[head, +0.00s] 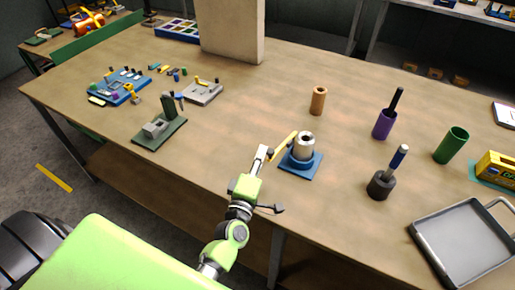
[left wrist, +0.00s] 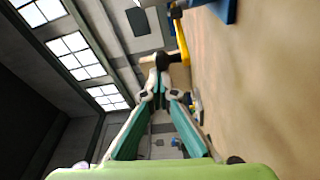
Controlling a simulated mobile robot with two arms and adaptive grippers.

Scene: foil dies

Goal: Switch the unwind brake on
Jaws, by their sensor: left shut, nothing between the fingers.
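A silver and white cylinder on a blue square base (head: 300,167) stands near the table's front edge, with a yellow lever (head: 285,143) sticking out to its left. I take this to be the unwind brake; no label is legible. The lever also shows in the left wrist view (left wrist: 182,40), with a dark knob (left wrist: 175,59) on its end. My left gripper (head: 263,151) is shut and empty, its tips close beside the knob. In the left wrist view its fingers (left wrist: 160,76) meet just by the knob; whether they touch it I cannot tell. My right gripper is not in view.
An orange-brown cylinder (head: 318,100), a purple holder (head: 383,124), a dark holder with a blue-handled tool (head: 381,185) and a green cup (head: 451,145) stand to the right. A grey tray (head: 464,244) lies front right. A green fixture (head: 160,132) stands left. The table's middle is clear.

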